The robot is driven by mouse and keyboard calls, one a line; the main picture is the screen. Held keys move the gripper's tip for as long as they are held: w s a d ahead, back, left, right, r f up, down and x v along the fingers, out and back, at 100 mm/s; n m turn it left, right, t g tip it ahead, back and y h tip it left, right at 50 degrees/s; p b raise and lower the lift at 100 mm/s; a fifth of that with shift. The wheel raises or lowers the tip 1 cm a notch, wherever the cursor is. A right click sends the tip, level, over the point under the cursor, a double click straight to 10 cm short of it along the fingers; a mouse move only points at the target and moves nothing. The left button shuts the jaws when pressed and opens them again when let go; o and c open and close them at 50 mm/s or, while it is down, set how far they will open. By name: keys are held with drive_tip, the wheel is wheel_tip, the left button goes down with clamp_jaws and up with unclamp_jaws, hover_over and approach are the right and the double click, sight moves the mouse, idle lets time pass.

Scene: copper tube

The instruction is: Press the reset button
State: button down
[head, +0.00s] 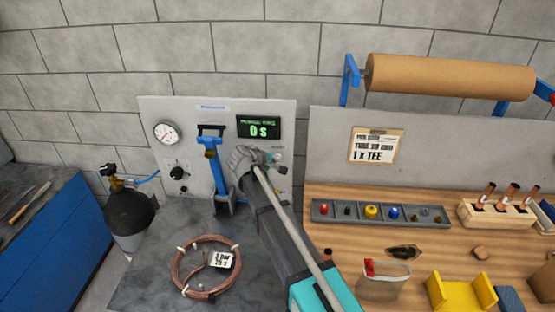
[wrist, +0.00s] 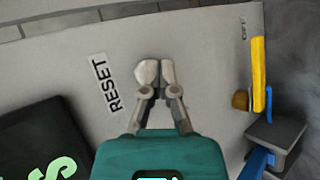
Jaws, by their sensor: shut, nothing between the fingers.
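The RESET label (wrist: 107,83) is on the grey panel (wrist: 215,50) in the wrist view. My gripper (wrist: 155,73) is shut and empty, with its fingertips together just beside the label, over the panel. No button shows in the wrist view; the fingertips cover the spot beside the label. Whether the tips touch anything there cannot be told. In the head view my arm reaches up to the upright panel (head: 285,115), just below the display (head: 259,128), which reads 0 s. Small parts beside my wrist there are too small to tell apart.
A blue-handled tool (head: 215,160) stands left of my arm, near a gauge (head: 166,132). A yellow lever (wrist: 259,75) is right of my gripper in the wrist view. A copper coil (head: 186,275) lies on the grey bench. The wooden bench at right holds a parts tray (head: 335,213).

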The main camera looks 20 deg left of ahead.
idle(0.6)
drive_tip(key=shift+s+d, duration=0.25)
drive_tip(key=shift+s, duration=0.6)
drive_tip(key=shift+s, duration=0.1)
drive_tip(key=s, duration=0.2)
drive_tip(key=s+d, duration=0.1)
drive_tip(key=s, duration=0.1)
drive_tip(key=shift+s, duration=0.3)
drive_tip(key=shift+r, duration=0.1)
idle(0.8)
